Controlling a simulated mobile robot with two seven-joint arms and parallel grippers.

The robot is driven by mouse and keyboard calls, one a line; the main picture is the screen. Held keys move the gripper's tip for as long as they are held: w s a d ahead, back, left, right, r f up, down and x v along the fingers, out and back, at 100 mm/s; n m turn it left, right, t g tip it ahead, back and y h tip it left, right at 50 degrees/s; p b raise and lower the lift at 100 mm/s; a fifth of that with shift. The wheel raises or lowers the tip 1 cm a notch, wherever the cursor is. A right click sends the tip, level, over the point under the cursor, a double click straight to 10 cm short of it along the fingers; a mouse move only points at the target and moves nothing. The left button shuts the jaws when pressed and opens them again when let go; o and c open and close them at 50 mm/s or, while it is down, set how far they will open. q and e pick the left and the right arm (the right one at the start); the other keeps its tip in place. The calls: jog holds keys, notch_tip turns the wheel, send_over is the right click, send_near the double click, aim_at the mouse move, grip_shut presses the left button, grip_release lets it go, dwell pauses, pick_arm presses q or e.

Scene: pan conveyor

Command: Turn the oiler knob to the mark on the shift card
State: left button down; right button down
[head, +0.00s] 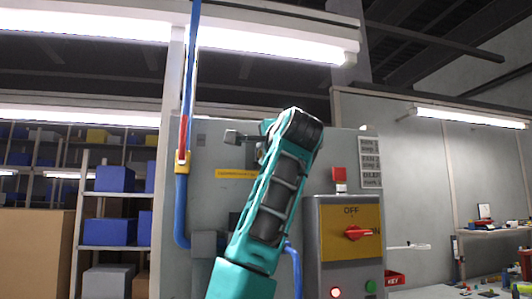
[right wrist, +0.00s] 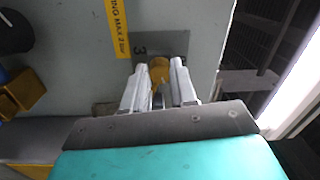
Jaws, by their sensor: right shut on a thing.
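The oiler knob (right wrist: 158,72) is a small brass-coloured knob on a grey dial plate (right wrist: 182,42) in the right wrist view. A mark "3" (right wrist: 140,50) shows beside it; the other marks and any pointer are hidden or unclear. My right gripper (right wrist: 160,70) is shut on the knob, one pale finger on each side. In the head view my teal right arm covers the knob. The shift card (head: 371,178) is the lowest small sign at the cabinet's upper right. It reads "OILER mark", but its number is too small to tell. My left gripper is not in view.
The grey cabinet (head: 205,140) bears a yellow label (head: 237,173), also in the right wrist view (right wrist: 116,25). Right of my arm is a yellow panel with a red rotary switch (head: 354,232) by "OFF". A blue pipe (head: 182,210) runs down the cabinet's left side.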

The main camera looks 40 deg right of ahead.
dwell(0.4)
jog(key=c, duration=0.9)
grip_release()
jog(key=shift+s, duration=0.15)
jog(key=b+v, duration=0.3)
jog(key=v, duration=0.9)
jog(key=shift+s+a, duration=0.15)
jog(key=shift+s, duration=0.15)
